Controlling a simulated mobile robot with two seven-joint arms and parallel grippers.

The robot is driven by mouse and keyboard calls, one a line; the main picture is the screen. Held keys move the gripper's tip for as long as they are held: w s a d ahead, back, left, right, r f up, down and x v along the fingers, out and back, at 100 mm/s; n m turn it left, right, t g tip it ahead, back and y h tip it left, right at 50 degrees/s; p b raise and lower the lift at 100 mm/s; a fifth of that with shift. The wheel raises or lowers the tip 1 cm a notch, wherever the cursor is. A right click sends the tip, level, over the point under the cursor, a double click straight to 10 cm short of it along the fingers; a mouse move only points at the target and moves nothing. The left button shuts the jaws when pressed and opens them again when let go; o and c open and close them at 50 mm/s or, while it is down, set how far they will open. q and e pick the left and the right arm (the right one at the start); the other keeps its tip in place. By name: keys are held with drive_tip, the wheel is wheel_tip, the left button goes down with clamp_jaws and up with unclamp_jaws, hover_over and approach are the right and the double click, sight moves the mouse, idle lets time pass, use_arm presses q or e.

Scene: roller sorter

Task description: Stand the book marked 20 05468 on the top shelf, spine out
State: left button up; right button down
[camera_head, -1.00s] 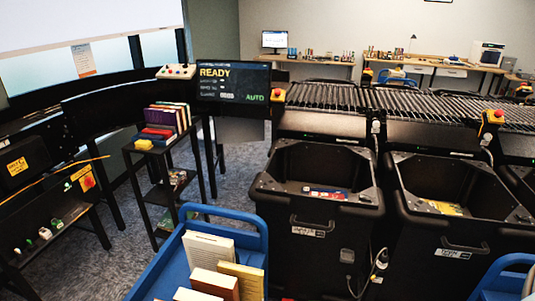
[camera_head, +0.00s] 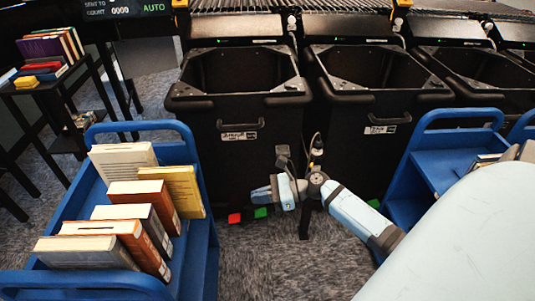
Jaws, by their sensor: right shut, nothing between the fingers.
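Several books stand leaning on the upper tray of the blue cart (camera_head: 209,240) at the left: a cream book (camera_head: 122,158), a yellow book (camera_head: 183,188), a brown book (camera_head: 145,196), a dark-spined book (camera_head: 130,216), an orange-brown book (camera_head: 120,240) and a grey book (camera_head: 85,253). The spine marks are too small to read, so I cannot tell which is 20 05468. My right arm comes in from the lower right. Its right gripper (camera_head: 258,196) is shut, empty, low in front of the black bins and right of the cart, apart from the books. My left gripper is out of view.
Black bins (camera_head: 240,102) stand in a row under the roller sorter (camera_head: 236,25). Another blue cart (camera_head: 450,137) with books on it is at the right. A black shelf rack (camera_head: 45,85) with books is at the far left.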

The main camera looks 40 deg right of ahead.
use_arm(q)
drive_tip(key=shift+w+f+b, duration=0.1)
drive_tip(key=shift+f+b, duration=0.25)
drive_tip(key=shift+b, duration=0.75)
use_arm(e)
drive_tip(key=shift+r+x, duration=0.4)
drive_tip(key=shift+x, duration=1.4)
drive_tip(key=shift+r+x, duration=0.4)
drive_tip(key=shift+x, duration=1.35)
drive_tip(key=shift+r+x, duration=0.45)
drive_tip(key=shift+x, duration=1.35)
drive_tip(key=shift+w+a, duration=0.2)
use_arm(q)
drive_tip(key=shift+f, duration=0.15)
use_arm(e)
drive_tip(key=shift+w+a, duration=0.15)
drive_tip(key=shift+a, duration=0.05)
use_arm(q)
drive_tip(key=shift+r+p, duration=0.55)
use_arm(e)
drive_tip(key=shift+r+x, duration=0.2)
drive_tip(key=shift+x, duration=0.85)
